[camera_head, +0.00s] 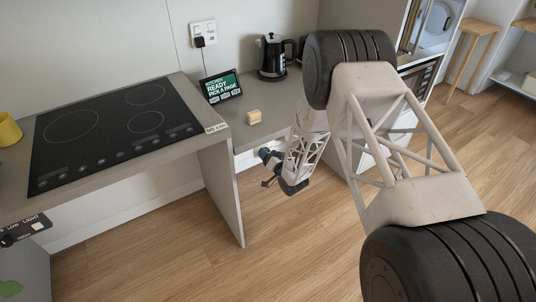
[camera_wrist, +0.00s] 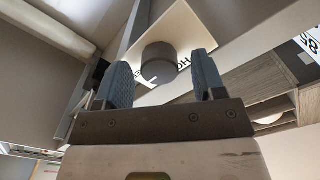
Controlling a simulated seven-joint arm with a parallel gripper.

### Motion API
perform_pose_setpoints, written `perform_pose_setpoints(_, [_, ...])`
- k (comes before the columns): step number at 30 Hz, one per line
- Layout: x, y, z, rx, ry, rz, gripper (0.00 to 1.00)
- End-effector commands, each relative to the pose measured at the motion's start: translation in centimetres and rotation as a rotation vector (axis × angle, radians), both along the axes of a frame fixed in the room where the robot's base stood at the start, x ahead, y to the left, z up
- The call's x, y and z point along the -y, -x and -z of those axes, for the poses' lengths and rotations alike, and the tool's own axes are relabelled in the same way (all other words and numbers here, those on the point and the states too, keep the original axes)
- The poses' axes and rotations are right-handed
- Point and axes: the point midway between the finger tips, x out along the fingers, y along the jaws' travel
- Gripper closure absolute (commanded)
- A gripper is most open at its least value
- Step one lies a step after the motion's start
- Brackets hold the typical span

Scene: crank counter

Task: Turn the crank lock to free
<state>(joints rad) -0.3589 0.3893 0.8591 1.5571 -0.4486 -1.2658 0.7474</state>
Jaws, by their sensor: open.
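A dark grey round knob (camera_wrist: 158,62), seen nearly end-on, appears to be the crank's grip. It stands out from a pale plate (camera_wrist: 180,28) with dark letters, partly hidden by the knob and my fingers, so I cannot read the whole label. My gripper (camera_wrist: 162,78) is open, with one blue-grey finger on each side of the knob and visible gaps between. In the head view, my gripper (camera_head: 266,169) is below the counter edge, by a white panel (camera_head: 245,158); the crank is not distinguishable there.
A grey counter with a black cooktop (camera_head: 112,125) lies left. A vertical side panel (camera_head: 222,190) is left of my gripper.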

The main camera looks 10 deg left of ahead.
Motion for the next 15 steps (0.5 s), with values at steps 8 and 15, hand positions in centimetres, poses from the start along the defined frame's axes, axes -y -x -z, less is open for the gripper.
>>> perform_pose_setpoints(8, [2.1,2.0,0.0,0.0,0.0,0.001,0.37])
perform_pose_setpoints(15, [4.1,4.1,0.0,-0.001,0.0,0.001,0.37])
